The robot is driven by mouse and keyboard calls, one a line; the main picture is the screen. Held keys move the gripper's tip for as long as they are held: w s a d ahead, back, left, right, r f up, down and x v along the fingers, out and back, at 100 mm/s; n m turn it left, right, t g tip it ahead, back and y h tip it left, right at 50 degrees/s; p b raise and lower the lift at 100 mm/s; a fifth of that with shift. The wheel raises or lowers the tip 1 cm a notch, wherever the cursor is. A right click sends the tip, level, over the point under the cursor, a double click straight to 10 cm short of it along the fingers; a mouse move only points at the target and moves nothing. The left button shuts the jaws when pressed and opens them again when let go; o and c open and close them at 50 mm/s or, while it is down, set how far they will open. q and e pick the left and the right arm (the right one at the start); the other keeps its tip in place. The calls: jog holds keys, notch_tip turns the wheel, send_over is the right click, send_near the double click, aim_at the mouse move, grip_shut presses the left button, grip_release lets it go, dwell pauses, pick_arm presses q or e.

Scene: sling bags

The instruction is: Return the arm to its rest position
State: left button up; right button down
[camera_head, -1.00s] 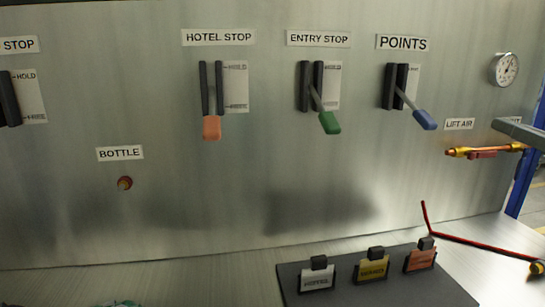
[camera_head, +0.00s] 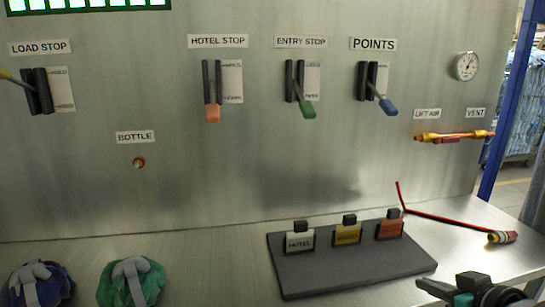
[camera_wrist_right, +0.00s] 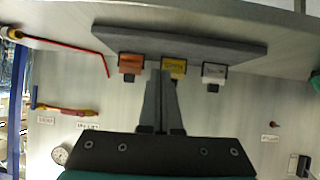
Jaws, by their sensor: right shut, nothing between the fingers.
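My right gripper (camera_head: 440,289) is low at the right of the head view, near the front edge of the counter. In the right wrist view its two fingers (camera_wrist_right: 165,78) are together with nothing between them. They point toward the dark tag stand (camera_wrist_right: 180,39), overlapping it in the picture; I see no grip on any tag. My left gripper is in neither view.
The grey counter (camera_head: 210,262) carries the dark stand (camera_head: 350,270) with several tags, a red-black hose (camera_head: 450,219), a blue bag (camera_head: 40,285) and a green bag (camera_head: 132,281). Levers, including the green one (camera_head: 308,109), line the metal panel (camera_head: 225,165). A blue post (camera_head: 503,110) stands right.

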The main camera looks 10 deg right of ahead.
jog(key=s+a+f+n+g, duration=0.1)
jog(key=s+a+f+g, duration=0.7)
jog(key=s+a+f, duration=0.95)
jog(key=s+d+f+g, duration=0.1)
jog(key=s+f, duration=0.1)
jog(key=f, duration=1)
jog(key=s+d+f, duration=0.1)
jog(key=f, duration=1.1)
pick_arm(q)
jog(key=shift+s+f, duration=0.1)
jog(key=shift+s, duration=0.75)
pick_arm(e)
jog(key=s+d+f+g, duration=0.1)
jog(key=s+d+f, duration=0.1)
jog(key=s+f, duration=1.1)
jog(key=shift+s+d+n+g, duration=0.2)
jog(key=shift+s+n+g, duration=0.1)
jog(key=shift+s, duration=0.8)
